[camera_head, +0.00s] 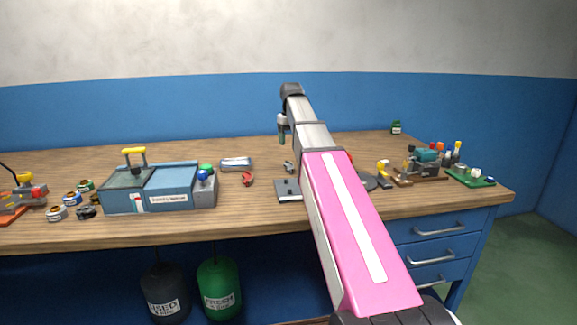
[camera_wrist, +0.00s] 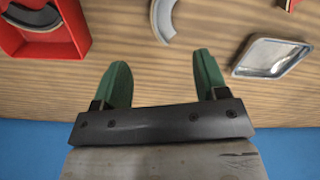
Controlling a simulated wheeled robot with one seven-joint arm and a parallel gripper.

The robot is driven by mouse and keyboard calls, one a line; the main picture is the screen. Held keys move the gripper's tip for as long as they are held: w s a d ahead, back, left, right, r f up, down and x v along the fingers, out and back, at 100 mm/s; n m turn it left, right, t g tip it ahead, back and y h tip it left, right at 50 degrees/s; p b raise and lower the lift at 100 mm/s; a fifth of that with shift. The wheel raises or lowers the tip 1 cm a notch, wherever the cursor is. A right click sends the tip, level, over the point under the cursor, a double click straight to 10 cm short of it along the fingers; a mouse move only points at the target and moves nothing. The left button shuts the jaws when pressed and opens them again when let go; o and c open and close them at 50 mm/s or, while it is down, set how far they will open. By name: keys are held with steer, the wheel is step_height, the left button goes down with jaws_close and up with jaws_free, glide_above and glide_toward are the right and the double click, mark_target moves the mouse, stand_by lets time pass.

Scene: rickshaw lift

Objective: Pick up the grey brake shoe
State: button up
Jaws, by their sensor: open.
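A grey curved brake shoe (camera_wrist: 161,22) lies on the wooden bench, cut off by the top edge of the wrist view, ahead of the gap between my fingertips. In the head view, the small grey piece (camera_head: 289,167) beside my arm appears to be this shoe. My gripper (camera_wrist: 160,68) has two green fingers, open and empty, and does not touch the shoe. In the head view my gripper (camera_head: 282,132) hangs above the back of the bench. Another curved grey and dark piece (camera_wrist: 36,17) sits in a red tray (camera_wrist: 75,43) at the left of the wrist view.
A diamond-shaped metal dish (camera_wrist: 272,57) lies right of my fingers in the wrist view. A red curved shoe (camera_head: 247,179) and a blue parts washer (camera_head: 155,188) stand left of my arm. A grey plate (camera_head: 288,190) lies near the front edge. My arm hides part of the bench.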

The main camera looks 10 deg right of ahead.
glide_above(289, 163)
steer(key=f, duration=0.5)
steer(key=shift+s+d, duration=0.2)
steer(key=shift+d, duration=0.1)
steer(key=shift+w+a+f, duration=0.1)
steer(key=shift+a+f, duration=0.05)
steer(key=shift+f, duration=1.2)
steer(key=shift+w+a+f, duration=0.1)
steer(key=shift+f, duration=1.2)
steer(key=c, duration=1.1)
